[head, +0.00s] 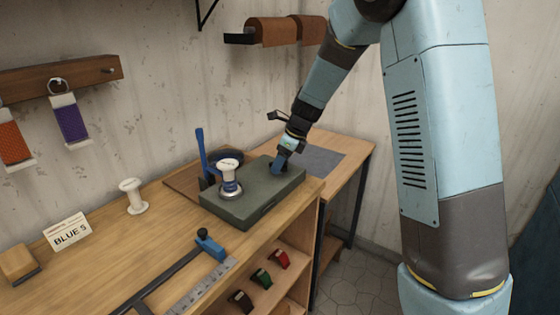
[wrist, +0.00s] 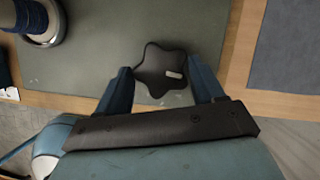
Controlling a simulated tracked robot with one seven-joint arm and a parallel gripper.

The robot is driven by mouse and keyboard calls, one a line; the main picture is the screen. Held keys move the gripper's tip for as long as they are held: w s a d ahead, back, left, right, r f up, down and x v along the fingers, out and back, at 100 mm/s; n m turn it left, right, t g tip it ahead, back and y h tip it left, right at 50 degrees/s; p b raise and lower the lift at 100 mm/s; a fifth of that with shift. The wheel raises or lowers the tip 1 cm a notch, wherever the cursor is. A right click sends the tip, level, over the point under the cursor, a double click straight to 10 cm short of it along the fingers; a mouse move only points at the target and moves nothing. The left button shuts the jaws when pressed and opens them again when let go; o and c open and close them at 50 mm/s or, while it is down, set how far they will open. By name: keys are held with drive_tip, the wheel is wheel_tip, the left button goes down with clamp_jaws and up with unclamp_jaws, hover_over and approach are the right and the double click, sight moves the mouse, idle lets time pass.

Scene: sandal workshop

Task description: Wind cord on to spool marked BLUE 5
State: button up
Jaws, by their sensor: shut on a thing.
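A green-grey winder box (head: 240,207) sits at the bench's right end. A white spool (head: 228,168) stands upright on it with dark blue cord around its lower part; the cord also shows in the wrist view (wrist: 28,14). My gripper (head: 279,166) is at the box's right end. In the wrist view its blue fingers are on both sides of a black star-shaped knob (wrist: 158,63), shut on it. A card reading BLUE 5 (head: 67,233) stands on the bench to the left. An empty white spool (head: 132,196) stands beside the card.
A blue clamp (head: 210,246) and a steel rule (head: 200,286) lie near the front edge. A blue upright (head: 203,155) stands behind the winder. Red, green and dark items sit on the shelf below. A grey mat (head: 318,160) lies at the right.

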drive_tip(key=shift+a+r+m+t+h, duration=0.1)
drive_tip(key=shift+m+t+h, duration=0.2)
drive_tip(key=shift+m, duration=0.75)
drive_tip(key=shift+r+m+t+h, duration=0.15)
drive_tip(key=shift+m+t, duration=0.25)
drive_tip(key=shift+m, duration=0.65)
drive_tip(key=shift+f, duration=0.15)
drive_tip(key=o, duration=0.8)
drive_tip(key=shift+o, duration=1.2)
drive_tip(key=shift+f, duration=0.1)
drive_tip(key=v, duration=1.3)
drive_tip(key=shift+r, duration=0.35)
drive_tip(key=shift+s, duration=0.15)
